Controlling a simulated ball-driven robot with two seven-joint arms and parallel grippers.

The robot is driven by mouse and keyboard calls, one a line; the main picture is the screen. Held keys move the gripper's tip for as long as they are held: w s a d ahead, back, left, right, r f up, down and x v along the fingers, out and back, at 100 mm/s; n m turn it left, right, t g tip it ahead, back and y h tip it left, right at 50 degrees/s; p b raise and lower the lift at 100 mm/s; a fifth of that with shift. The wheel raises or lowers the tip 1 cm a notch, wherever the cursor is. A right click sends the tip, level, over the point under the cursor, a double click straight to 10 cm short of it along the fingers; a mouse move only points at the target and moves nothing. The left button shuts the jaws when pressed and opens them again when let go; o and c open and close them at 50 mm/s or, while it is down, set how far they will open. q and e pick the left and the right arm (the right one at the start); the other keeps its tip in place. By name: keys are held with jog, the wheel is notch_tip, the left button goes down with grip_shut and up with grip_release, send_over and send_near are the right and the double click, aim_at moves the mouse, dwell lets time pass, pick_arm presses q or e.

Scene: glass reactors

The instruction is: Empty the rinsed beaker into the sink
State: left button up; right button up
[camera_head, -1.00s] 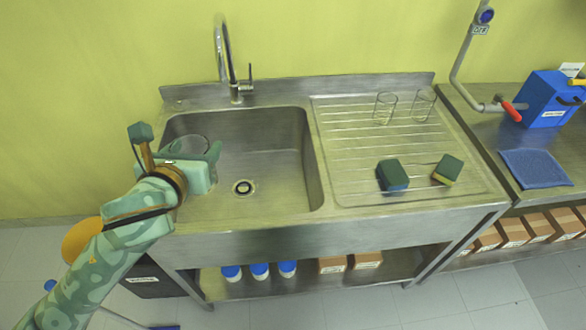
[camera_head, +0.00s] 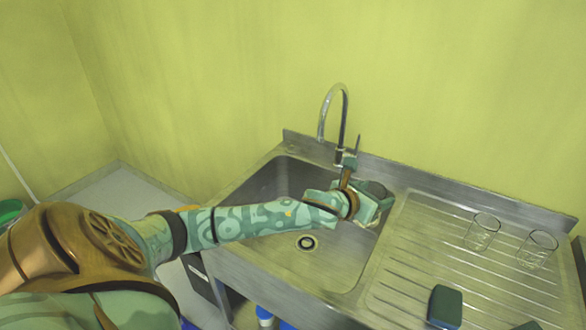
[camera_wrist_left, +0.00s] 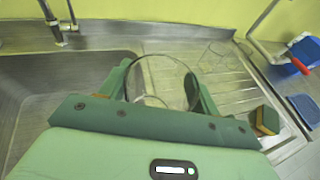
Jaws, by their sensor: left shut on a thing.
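My left gripper (camera_head: 374,200) is shut on a clear glass beaker. In the left wrist view the beaker (camera_wrist_left: 163,68) sits between the two green fingers, its round rim facing up toward the camera. I cannot tell its exact tilt or whether liquid is in it. In the head view the gripper mostly hides it. The gripper is above the right part of the steel sink (camera_head: 262,205), near the edge of the drainboard. The drain (camera_head: 306,242) lies below and left of the gripper. My right gripper is not in view.
The tap (camera_head: 343,125) stands just behind the gripper. The left part of the basin is clear.

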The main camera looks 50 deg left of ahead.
pick_arm(q)
jog(key=s+a+f+m+g+h+b, duration=0.1)
jog(key=a+f+m+h, duration=0.2)
jog(key=f, duration=0.7)
jog(key=s+a+f+m+g+h, duration=0.1)
jog(key=s+a+f+m+h, duration=0.1)
jog(key=f, duration=0.8)
jog(key=shift+a+m+h+b, duration=0.45)
jog(key=shift+a+h, duration=0.45)
jog(key=shift+a, duration=0.25)
jog(key=shift+s, duration=0.15)
